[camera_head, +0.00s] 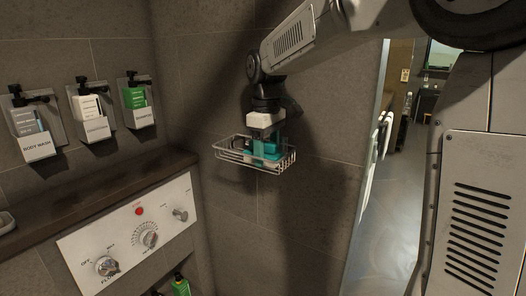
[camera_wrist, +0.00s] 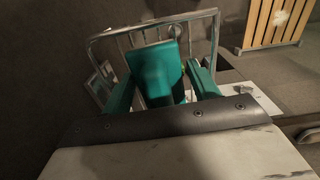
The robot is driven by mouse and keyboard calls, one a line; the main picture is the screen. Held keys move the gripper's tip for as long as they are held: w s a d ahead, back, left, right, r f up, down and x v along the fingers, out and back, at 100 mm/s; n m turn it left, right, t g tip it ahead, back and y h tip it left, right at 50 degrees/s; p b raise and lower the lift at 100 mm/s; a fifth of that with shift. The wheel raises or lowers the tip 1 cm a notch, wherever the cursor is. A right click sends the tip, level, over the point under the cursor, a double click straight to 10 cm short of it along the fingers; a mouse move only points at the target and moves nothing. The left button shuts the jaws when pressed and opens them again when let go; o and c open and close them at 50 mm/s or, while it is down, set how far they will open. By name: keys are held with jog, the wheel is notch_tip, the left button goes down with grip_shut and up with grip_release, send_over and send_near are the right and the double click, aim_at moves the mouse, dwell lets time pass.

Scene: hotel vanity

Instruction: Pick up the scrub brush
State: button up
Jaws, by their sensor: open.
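The scrub brush appears to be the teal block (camera_wrist: 157,72) in the wire basket (camera_head: 226,153) on the tiled wall. In the wrist view it lies between the two teal fingers of my gripper (camera_wrist: 160,82), with a gap visible on each side. In the head view my gripper (camera_head: 267,142) points down into the basket from above, its jaws open. Teal parts (camera_head: 262,156) show there inside the basket, but brush and fingers are hard to tell apart. The brush's underside and bristles are hidden. The basket's wire rim (camera_wrist: 150,24) curves behind the block in the wrist view.
Dispensers (camera_head: 95,112) hang on the left wall above a dark ledge (camera_head: 100,205). A white control panel (camera_head: 135,235) with knobs sits below. A green bottle (camera_head: 180,286) stands low down. A slatted wooden piece (camera_wrist: 275,22) shows in the wrist view. A doorway opens at right.

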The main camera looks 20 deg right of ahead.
aim_at(266, 142)
jog(key=shift+c, duration=0.3)
jog(key=c, duration=0.7)
jog(key=shift+a+r, duration=0.1)
jog(key=shift+r, duration=0.05)
jog(key=shift+s+a+r, duration=0.1)
jog(key=shift+r, duration=0.2)
notch_tip(266, 142, up, 6)
jog(key=shift+r, duration=0.15)
jog(key=s+a, duration=1.1)
jog(key=a, duration=0.5)
jog(key=shift+s, duration=0.3)
jog(key=shift+o, duration=0.5)
jog(key=shift+d, duration=0.1)
